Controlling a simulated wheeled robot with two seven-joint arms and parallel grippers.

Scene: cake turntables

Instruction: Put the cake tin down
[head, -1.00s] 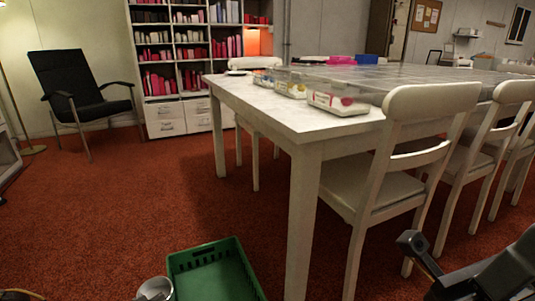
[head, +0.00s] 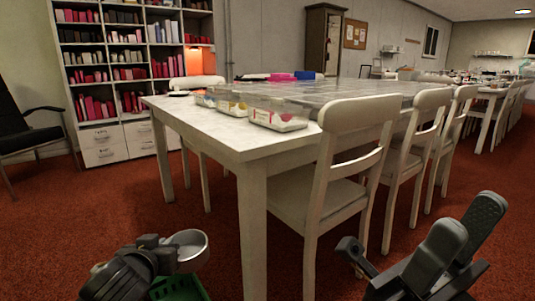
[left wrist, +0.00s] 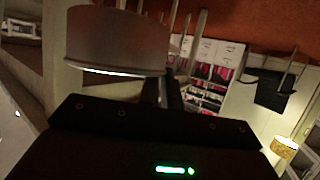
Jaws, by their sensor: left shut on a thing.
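The cake tin (head: 190,246) is a round, silvery metal tin with its open side showing in the head view. My left gripper (head: 166,252) is shut on it at its left side and holds it tilted, off the table. In the left wrist view the tin (left wrist: 118,38) shows as a grey, curved wall with a bright rim, in front of the fingers. My right gripper (head: 463,229) is at the lower right of the head view, with its two fingers apart and nothing between them.
A green crate (head: 180,290) shows below the tin, mostly cut off. A white table (head: 215,133) stands ahead, its near end bare, with clear boxes (head: 278,113) further back. White chairs (head: 345,165) line its right side. Red carpet is open on the left.

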